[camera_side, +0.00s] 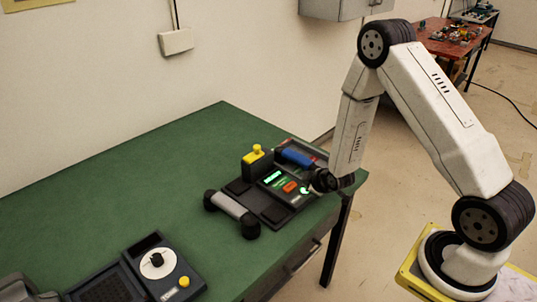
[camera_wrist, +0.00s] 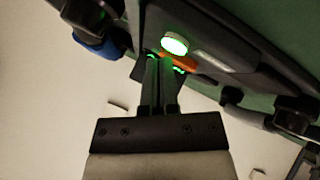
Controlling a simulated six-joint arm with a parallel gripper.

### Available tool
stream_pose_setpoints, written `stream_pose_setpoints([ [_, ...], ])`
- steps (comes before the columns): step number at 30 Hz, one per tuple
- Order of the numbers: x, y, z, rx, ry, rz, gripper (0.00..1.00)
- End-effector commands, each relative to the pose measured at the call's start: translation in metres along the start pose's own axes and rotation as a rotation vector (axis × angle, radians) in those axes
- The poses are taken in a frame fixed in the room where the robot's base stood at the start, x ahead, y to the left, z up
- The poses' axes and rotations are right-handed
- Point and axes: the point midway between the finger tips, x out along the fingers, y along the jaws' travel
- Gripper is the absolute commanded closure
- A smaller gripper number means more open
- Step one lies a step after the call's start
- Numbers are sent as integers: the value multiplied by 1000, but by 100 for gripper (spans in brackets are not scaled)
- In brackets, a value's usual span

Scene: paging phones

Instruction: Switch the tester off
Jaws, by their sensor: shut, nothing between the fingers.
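A dark unit, which looks like the tester (camera_side: 265,195), lies on the green table. It has a lit green display (camera_side: 272,178), an orange switch (camera_side: 290,187) and a round lamp or button glowing green-white (camera_side: 304,190). My gripper (camera_side: 313,185) is at the unit's right end, close to the glowing round part. In the wrist view my gripper (camera_wrist: 166,62) is shut and empty, with its fingertips over the orange switch (camera_wrist: 184,62) and just below the glowing round part (camera_wrist: 173,43). The fingertips cover part of the switch. I cannot tell whether they touch it.
A grey handset (camera_side: 232,206) with black ends lies along the unit's front left. A blue-bodied thing (camera_side: 297,158) and a yellow knob on a dark block (camera_side: 257,152) stand behind. Another dark device with a dial (camera_side: 158,265) is at front left. The table (camera_side: 130,185) is clear between.

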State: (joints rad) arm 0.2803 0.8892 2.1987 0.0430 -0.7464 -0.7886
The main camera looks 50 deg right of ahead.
Motion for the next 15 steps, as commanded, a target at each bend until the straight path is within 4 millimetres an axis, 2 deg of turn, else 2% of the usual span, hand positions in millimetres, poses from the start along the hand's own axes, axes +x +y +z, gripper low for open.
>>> stream_pose_setpoints([
  [15, 6, -4, 5, 0, 0, 0, 100],
])
